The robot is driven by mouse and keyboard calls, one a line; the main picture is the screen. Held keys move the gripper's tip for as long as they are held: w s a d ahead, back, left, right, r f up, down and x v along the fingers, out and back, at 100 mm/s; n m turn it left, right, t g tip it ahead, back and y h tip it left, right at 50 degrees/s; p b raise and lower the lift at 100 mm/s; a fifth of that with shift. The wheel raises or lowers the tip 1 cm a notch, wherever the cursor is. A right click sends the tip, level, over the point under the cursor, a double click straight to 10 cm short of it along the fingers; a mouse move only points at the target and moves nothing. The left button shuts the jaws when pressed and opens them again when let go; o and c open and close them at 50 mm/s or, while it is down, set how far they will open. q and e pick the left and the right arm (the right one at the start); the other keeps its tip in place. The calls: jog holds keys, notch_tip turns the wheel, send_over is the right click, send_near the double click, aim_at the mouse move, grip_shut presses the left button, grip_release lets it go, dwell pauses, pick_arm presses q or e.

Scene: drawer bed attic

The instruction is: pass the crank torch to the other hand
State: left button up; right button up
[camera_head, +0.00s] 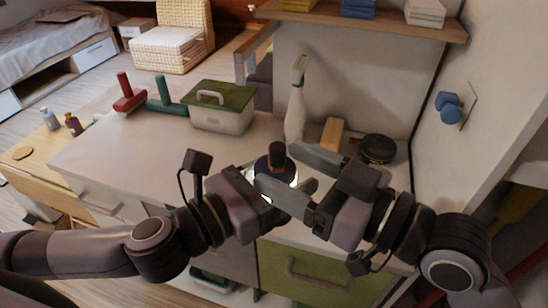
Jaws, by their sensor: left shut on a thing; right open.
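The crank torch (277,162) is a dark, rounded body with a brown knob on top and a bright white glow at its lower side. It is held above the front of the white counter, between my two grippers. My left gripper (264,186) comes from the left and is shut on the torch; its fingertips are mostly hidden. My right gripper (287,172) comes from the right and is open. One grey finger lies behind and right of the torch, the other in front. I cannot tell whether they touch it.
On the white counter (110,162) stand a green-lidded box (222,106), a white spray bottle (295,108), a yellow block (333,133) and a dark round tin (377,149). Red (128,96) and green (165,97) handled tools lie at the back left. A wall rises close on the right.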

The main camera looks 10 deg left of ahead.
jog(key=shift+x, duration=1.5)
jog(key=shift+w, duration=0.1)
grip_shut()
pick_arm(q)
jog(key=o, duration=1.2)
